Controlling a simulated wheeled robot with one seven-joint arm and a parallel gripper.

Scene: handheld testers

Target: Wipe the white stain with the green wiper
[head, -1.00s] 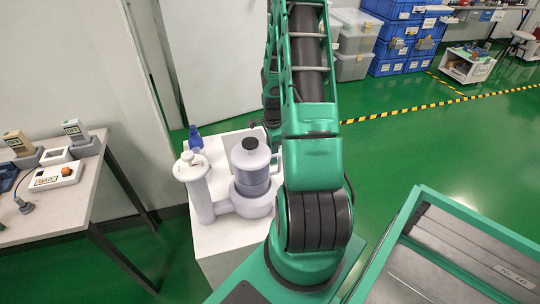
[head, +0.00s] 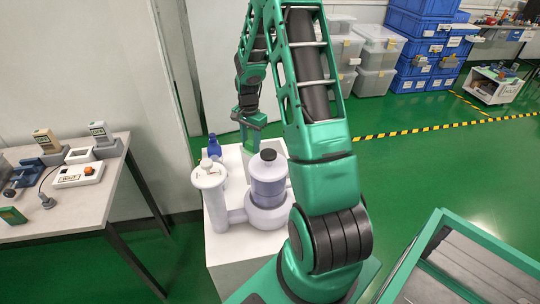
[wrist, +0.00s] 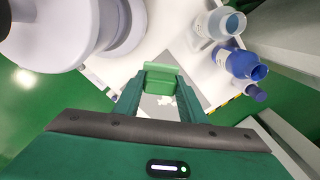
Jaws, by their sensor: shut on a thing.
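My gripper (wrist: 160,92) is shut on the green wiper (wrist: 158,68), which sits between the fingertips in the wrist view. In the head view, my gripper (head: 250,115) hangs low over the back of the white stand, with the wiper (head: 256,121) partly hidden by it. The white stain (wrist: 165,102) shows between the fingers as an irregular patch on a grey plate (wrist: 188,72). The wiper is above or against the plate; I cannot tell whether it touches. The stain is hidden in the head view.
A large white and lilac device (head: 267,183) with a round container stands on the white stand (head: 232,252). Clear and blue bottles (wrist: 240,62) stand close beside the plate. A table with testers (head: 75,215) is at the left.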

